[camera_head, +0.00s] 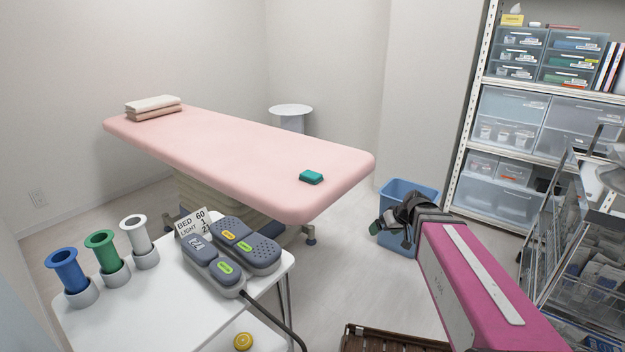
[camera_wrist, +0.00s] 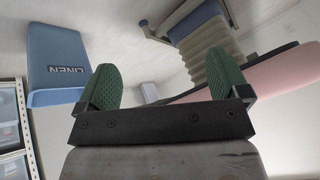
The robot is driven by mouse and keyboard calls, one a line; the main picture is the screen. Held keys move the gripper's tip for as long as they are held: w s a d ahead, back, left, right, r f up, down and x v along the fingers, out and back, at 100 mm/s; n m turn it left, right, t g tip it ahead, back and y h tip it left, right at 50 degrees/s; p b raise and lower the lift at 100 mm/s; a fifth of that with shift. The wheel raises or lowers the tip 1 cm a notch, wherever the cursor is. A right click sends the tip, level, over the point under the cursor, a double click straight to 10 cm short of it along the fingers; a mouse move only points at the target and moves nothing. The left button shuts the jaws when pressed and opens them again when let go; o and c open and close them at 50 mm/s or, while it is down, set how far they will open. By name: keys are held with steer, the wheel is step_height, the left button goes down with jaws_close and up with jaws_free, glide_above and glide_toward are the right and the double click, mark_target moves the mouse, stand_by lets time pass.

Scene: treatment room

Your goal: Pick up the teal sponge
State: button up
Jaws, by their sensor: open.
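The teal sponge (camera_head: 311,177) is a small block lying flat on the pink treatment bed (camera_head: 240,150), near the bed's right end in the head view. My gripper (camera_head: 377,229) is to the right of the bed and in front of the blue bin, well apart from the sponge. In the wrist view my gripper (camera_wrist: 167,88) shows two green textured finger pads spread wide with nothing between them. The wrist view shows the bed's pink edge (camera_wrist: 285,73) at the right, but the sponge is not visible there.
A blue bin (camera_head: 410,187) stands behind my gripper. A white table (camera_head: 110,315) at front left holds coloured spools, a number sign and grey handsets (camera_head: 245,246). A metal rack cart (camera_head: 565,235) and shelves (camera_head: 470,140) are at right. The bed's top around the sponge is clear.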

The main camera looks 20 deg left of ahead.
steer(key=w+a+r+n+t+y, duration=0.1)
steer(key=w+a+r+n+y, duration=0.45)
steer(key=a, duration=0.55)
steer(key=n+t+y, duration=0.1)
steer(key=n, duration=0.1)
glide_toward(317, 176)
steer(key=shift+m, duration=0.25)
steer(key=x, duration=1)
steer(key=shift+w, duration=0.1)
steer(key=shift+c, duration=0.3)
steer(key=c, duration=0.9)
